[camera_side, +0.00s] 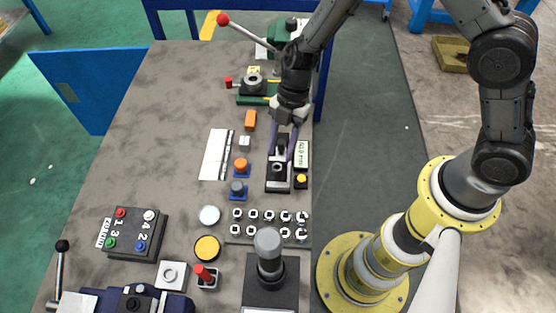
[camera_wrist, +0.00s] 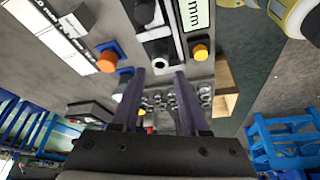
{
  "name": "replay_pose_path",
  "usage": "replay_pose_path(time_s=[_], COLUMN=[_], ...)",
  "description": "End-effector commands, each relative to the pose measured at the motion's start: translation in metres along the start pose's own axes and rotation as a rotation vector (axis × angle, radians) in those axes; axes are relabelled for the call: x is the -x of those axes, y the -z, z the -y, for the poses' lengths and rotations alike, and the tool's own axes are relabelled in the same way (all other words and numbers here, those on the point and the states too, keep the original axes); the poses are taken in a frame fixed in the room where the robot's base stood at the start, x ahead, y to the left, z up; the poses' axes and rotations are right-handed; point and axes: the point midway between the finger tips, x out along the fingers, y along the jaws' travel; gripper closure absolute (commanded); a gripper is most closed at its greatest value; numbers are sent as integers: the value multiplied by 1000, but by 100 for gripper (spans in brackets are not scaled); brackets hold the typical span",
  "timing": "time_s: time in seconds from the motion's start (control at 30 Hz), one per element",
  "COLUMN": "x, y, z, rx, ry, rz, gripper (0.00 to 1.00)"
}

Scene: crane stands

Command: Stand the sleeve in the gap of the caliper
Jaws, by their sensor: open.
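The caliper (camera_side: 277,186) is a dark, narrow device on the table, with a pale readout panel marked in mm (camera_side: 303,154) beside it. A small grey ring-topped piece with a dark hole, which looks like the sleeve (camera_wrist: 160,65), stands upright on the caliper. It also shows in the side view (camera_side: 277,168). I cannot tell exactly how it sits against the caliper's jaws. My gripper (camera_side: 281,159) points down over the caliper with its purple fingers open. In the wrist view its fingertips (camera_wrist: 159,74) appear on either side of the ring-topped piece, with visible space around it.
A yellow button (camera_side: 301,179) sits beside the caliper, with orange (camera_side: 241,165) and grey (camera_side: 237,187) knobs on blue bases to the left. A rack of several small round parts (camera_side: 268,238) lies nearer the camera.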

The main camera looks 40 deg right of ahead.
Motion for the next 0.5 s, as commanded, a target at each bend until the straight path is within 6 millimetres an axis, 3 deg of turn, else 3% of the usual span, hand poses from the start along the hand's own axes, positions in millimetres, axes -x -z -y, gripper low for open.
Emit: replay_pose_path(time_s=[0.2,0.5], x=[42,63], y=[0,0], z=[0,0], rx=[1,-1], ry=[-3,0], rz=[2,1], gripper=[56,56])
